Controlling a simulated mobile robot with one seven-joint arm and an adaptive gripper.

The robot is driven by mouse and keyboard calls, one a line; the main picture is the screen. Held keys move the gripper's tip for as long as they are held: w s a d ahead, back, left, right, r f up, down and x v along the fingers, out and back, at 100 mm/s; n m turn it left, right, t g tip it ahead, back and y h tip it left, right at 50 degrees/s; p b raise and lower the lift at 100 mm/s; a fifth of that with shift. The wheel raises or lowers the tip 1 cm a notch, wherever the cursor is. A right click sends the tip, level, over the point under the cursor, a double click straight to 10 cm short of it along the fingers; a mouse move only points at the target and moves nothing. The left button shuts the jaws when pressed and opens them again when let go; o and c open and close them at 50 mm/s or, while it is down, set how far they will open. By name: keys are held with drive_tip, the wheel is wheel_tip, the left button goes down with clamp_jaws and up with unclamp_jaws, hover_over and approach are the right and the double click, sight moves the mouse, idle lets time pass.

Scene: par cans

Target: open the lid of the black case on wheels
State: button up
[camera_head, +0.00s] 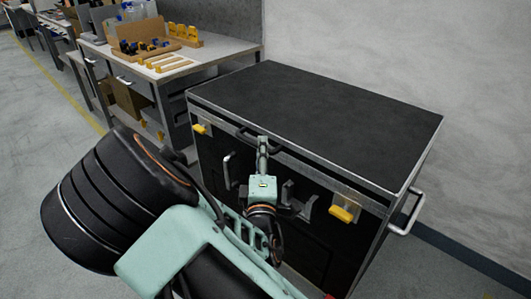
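The black case (225,165) with silver edges stands against the grey wall. Its lid (320,103) lies flat and looks shut. A dark handle (247,131) sits on the lid's front edge. Yellow latches show on the front at left (200,129) and right (344,214). My gripper (262,146) is in front of the case, its fingers pointing up at the lid's front edge beside the dark handle. I cannot tell whether it touches the handle or whether its fingers are parted. My arm hides the lower front of the case, and its wheels do not show.
A silver side handle (406,213) sticks out on the case's right side. A workbench (205,53) with yellow-and-black tools and wooden trays stands to the left behind the case. The wall (400,50) is close behind the case. Open floor (35,170) lies at the left.

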sight(255, 142)
wheel_tip(255, 142, down, 6)
drive_tip(key=s+a+n+y+b, duration=0.1)
drive_tip(key=n+b, duration=0.1)
drive_tip(key=n, duration=0.1)
drive_tip(key=b+x, duration=0.1)
drive_tip(key=x, duration=0.9)
drive_tip(key=shift+w+a+b, duration=0.1)
drive_tip(key=shift+a+b, duration=0.15)
drive_tip(key=shift+b, duration=0.1)
drive_tip(key=shift+c, duration=0.3)
clamp_jaws()
